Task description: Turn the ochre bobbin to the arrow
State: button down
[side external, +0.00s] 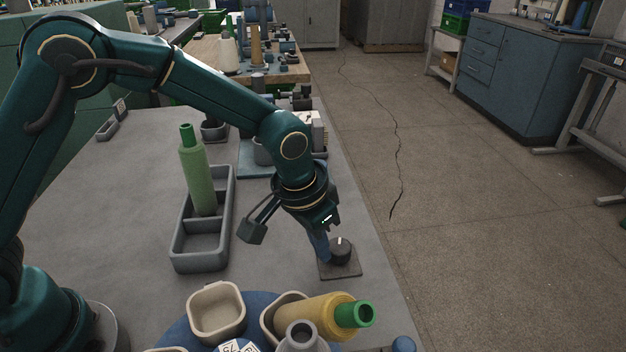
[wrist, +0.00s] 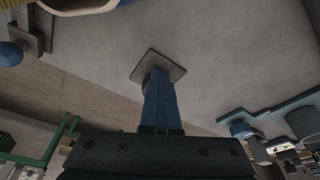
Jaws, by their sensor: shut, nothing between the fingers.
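The ochre bobbin (side external: 318,313) with a green end (side external: 355,314) lies tilted in a cream cup on a blue turntable (side external: 185,335) at the bottom of the side view. A dark round knob (side external: 341,253) with a white mark stands on a small dark plate (side external: 341,271). My gripper (side external: 322,257) is shut and empty, its blue fingers pointing down beside the knob. The wrist view shows the fingers (wrist: 157,85) in front of the plate (wrist: 172,70); they hide the knob there. I cannot tell whether they touch it. No arrow can be made out.
A grey two-compartment tray (side external: 183,256) holds a green bobbin (side external: 198,178), left of my gripper. An empty cream cup (side external: 216,311) and a grey bottle-like piece (side external: 301,337) are at the turntable. The table's right edge runs close to the knob plate. Bare tabletop lies between tray and plate.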

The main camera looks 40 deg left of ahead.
jog(key=shift+d, duration=0.7)
jog(key=shift+s+r, duration=0.1)
jog(key=shift+s, duration=0.3)
jog(key=v, duration=0.3)
jog(key=w+v, duration=0.1)
jog(key=v, duration=0.1)
jog(key=shift+d+r, duration=0.1)
jog(key=shift+r, duration=0.45)
